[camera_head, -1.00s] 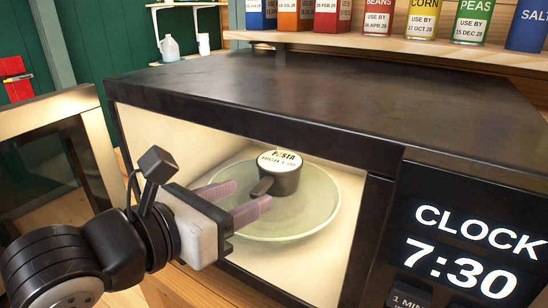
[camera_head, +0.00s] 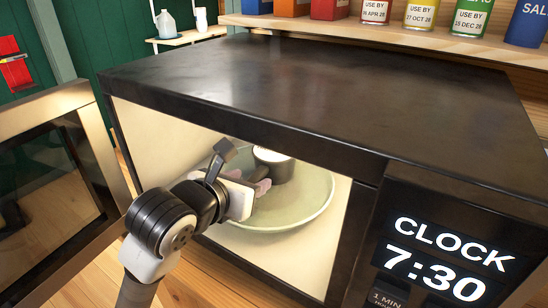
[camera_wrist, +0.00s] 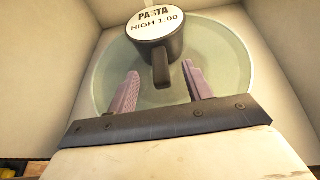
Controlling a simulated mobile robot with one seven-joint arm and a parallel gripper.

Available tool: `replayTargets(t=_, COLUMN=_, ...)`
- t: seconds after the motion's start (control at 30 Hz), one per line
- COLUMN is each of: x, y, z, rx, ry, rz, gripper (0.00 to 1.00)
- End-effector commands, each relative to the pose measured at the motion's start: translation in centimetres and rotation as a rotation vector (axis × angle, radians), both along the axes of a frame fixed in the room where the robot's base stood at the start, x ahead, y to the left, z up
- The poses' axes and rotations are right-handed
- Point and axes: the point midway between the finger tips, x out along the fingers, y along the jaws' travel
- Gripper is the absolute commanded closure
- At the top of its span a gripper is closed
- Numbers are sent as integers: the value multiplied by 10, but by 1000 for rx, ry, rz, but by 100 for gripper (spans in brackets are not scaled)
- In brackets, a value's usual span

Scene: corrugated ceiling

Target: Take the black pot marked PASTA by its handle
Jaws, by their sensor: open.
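The black pot (camera_wrist: 158,50) has a white top reading PASTA, HIGH 1:00 in the wrist view. It stands on the round pale green plate (camera_head: 310,205) inside the open microwave, and its upper part is partly cut off by the microwave's top edge in the head view (camera_head: 284,168). Its black handle (camera_wrist: 161,70) points toward my gripper. My gripper (camera_wrist: 160,82) is open, with one pinkish finger on each side of the handle's end. A gap shows between the handle and each finger. In the head view my wrist hides part of the fingers and handle.
The black microwave (camera_head: 300,90) surrounds the opening, with its clock panel (camera_head: 450,250) at the right. The open door (camera_head: 60,190) stands at the left. A wooden shelf (camera_head: 380,36) with several coloured containers is above and behind.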

Motion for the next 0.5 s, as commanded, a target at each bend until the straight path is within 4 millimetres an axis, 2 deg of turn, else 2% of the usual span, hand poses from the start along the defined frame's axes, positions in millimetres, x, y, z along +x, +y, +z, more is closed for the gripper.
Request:
replayTargets(t=0.43, x=9, y=-7, z=4, rx=-6, ry=1, rz=-2, gripper=50)
replayTargets(t=0.5, x=20, y=-13, z=-1, rx=-6, ry=2, rz=-5, gripper=50)
